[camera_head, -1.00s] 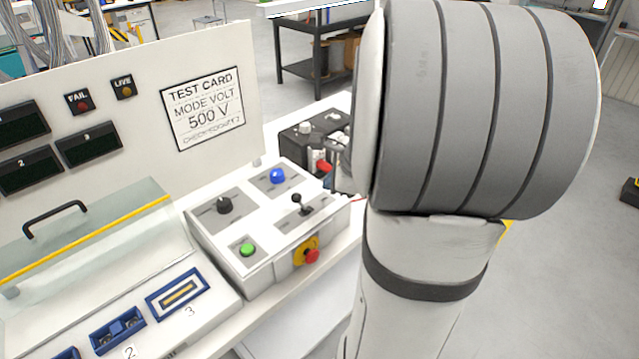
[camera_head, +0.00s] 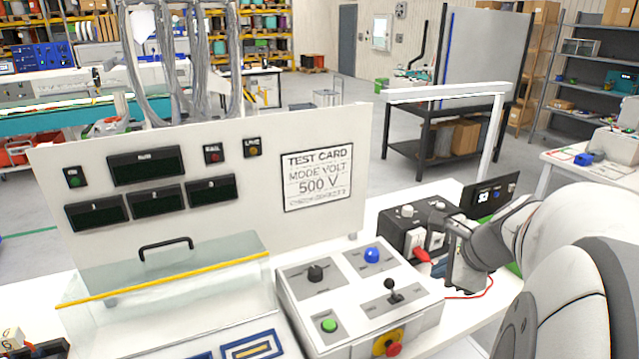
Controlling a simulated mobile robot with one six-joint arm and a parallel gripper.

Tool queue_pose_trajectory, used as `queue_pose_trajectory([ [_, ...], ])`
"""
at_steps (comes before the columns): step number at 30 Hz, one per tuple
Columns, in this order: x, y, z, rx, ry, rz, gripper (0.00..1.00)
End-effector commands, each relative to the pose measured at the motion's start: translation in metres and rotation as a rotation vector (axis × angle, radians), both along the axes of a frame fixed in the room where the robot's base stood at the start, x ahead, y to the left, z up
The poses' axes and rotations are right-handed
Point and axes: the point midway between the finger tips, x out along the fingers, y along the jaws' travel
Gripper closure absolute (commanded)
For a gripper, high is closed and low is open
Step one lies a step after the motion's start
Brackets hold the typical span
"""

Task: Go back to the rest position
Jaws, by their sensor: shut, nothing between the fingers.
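My arm comes in from the right edge. My gripper (camera_head: 462,274) hangs at its end, above the right part of the white bench, to the right of the control box (camera_head: 362,300). It is small and partly turned away; it is shut with nothing seen in it. The control box carries a black knob (camera_head: 315,273), a blue button (camera_head: 372,255), a black joystick (camera_head: 393,291), a green button (camera_head: 329,325) and a red stop button on yellow (camera_head: 390,345).
A black tester with a red plug (camera_head: 423,255) stands just left of my gripper. A white panel with a TEST CARD (camera_head: 317,178) rises behind the box. A clear cover (camera_head: 170,275) with a yellow edge is at left. A dark-framed table (camera_head: 415,160) stands behind.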

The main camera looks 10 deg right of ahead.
Motion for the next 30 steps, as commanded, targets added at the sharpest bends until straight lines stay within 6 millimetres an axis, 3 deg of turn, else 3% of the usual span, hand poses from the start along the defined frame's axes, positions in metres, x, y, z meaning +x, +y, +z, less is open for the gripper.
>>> queue_pose_trajectory([
  [5,-0.012,0.063,-0.005,-0.213,0.037,0.423,1.00],
  [9,-0.037,0.113,-0.012,-0.452,0.061,0.893,1.00],
  [13,-0.062,0.144,-0.018,-0.661,0.066,1.299,1.00],
  [18,-0.086,0.163,-0.023,-0.861,0.064,1.677,1.00],
  [21,-0.092,0.167,-0.024,-0.926,0.063,1.795,1.00],
  [30,-0.095,0.168,-0.025,-0.955,0.065,1.850,1.00],
])
